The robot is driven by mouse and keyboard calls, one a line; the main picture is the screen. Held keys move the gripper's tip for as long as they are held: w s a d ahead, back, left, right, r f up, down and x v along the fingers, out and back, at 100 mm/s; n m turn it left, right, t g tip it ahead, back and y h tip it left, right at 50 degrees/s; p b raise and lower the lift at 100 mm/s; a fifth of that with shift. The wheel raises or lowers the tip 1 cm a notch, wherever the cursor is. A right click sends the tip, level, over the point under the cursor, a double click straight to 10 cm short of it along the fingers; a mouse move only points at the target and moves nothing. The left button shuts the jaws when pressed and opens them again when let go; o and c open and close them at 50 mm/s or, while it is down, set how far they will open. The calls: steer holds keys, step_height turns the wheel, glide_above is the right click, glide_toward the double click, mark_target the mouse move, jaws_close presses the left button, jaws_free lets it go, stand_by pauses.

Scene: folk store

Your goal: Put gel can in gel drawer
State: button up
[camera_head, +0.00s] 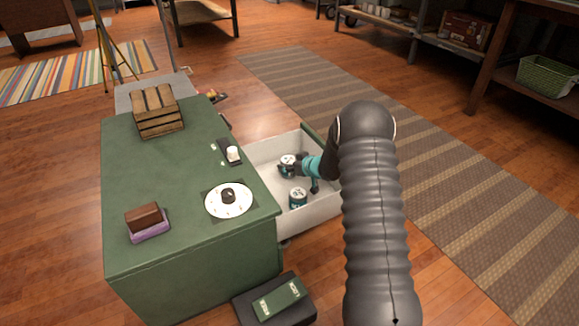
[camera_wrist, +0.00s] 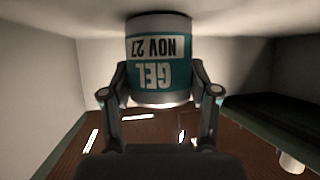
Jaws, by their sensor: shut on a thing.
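A gel can (camera_head: 287,164), white with a teal band, is inside the open white drawer (camera_head: 262,203). In the wrist view the can (camera_wrist: 158,60) reads "GEL NOV 27", upside down in the picture, and sits between both fingers. My gripper (camera_head: 296,171) is shut on it, low in the drawer, coming from the right; the wrist view shows both fingers (camera_wrist: 160,100). The can is at or close to the drawer floor; I cannot tell if it touches. A second, similar can (camera_head: 298,197) stands nearer in the same drawer, apart from the held one.
The green cabinet (camera_head: 165,205) is left of the drawer. On it are a wooden crate (camera_head: 158,112), a white dial (camera_head: 229,201), a small white knob (camera_head: 233,154) and a brown block on a purple base (camera_head: 146,220). A green box (camera_head: 280,299) lies in front. The striped rug (camera_head: 400,150) is clear.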

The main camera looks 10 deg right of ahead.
steer(key=shift+f, duration=0.15)
steer(key=o, duration=1.3)
steer(key=shift+c, duration=0.2)
